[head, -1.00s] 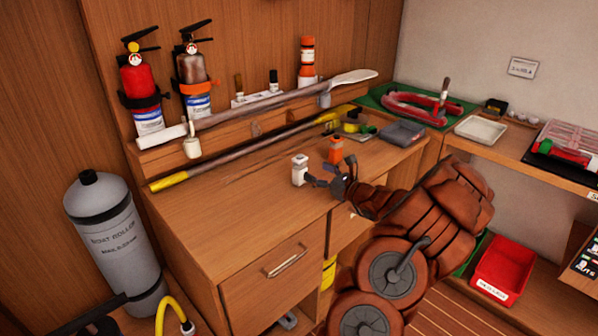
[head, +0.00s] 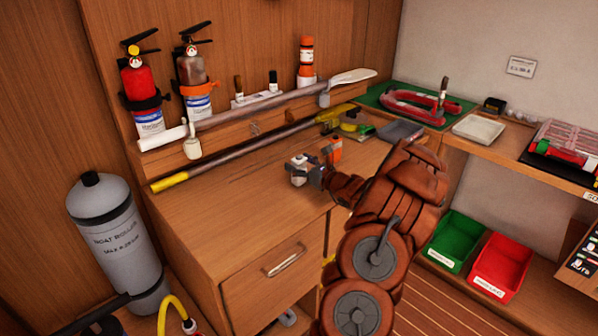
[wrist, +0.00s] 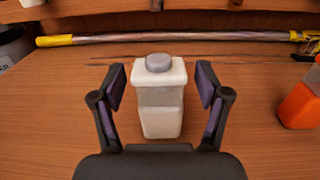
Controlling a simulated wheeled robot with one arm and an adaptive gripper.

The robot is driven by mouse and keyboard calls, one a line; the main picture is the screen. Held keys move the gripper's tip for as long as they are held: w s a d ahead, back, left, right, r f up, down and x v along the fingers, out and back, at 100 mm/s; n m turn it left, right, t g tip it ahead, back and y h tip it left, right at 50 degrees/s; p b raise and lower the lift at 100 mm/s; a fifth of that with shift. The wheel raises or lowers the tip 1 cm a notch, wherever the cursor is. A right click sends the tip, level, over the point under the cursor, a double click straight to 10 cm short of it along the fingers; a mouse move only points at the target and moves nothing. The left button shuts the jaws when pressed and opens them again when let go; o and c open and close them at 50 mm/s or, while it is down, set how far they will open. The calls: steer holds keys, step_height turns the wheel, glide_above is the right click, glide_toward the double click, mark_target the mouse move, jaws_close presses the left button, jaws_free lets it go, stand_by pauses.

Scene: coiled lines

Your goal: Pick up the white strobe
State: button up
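The white strobe (wrist: 161,98) is a small upright white block with a grey round cap, standing on the wooden worktop. In the wrist view it sits between the two fingers of my gripper (wrist: 161,92), with a visible gap on each side. In the head view the strobe (head: 297,166) is partly covered by my gripper (head: 303,173), which reaches it from the right. My gripper is open around the strobe and does not appear to touch it with either finger pad.
An orange item (head: 332,150) stands just right of the strobe, also in the wrist view (wrist: 300,106). A pole with yellow ends (head: 250,146) lies along the back of the worktop. The worktop's left front part (head: 220,215) is clear.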

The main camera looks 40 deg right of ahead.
mark_target(299, 156)
steer(key=c, duration=1.2)
steer(key=shift+r, duration=0.1)
steer(key=shift+r+b, duration=0.6)
steer(key=shift+r, duration=1.15)
steer(key=s+a+b, duration=0.1)
steer(key=s, duration=0.4)
steer(key=s+a+r, duration=0.1)
steer(key=s+a, duration=0.1)
steer(key=s, duration=0.3)
steer(key=s+a+b, duration=0.1)
steer(key=s+a, duration=0.1)
steer(key=s, duration=0.3)
steer(key=shift+a+r+b, duration=0.15)
steer(key=shift+a+b, duration=0.05)
steer(key=shift+b, duration=0.15)
steer(key=shift+s, duration=0.1)
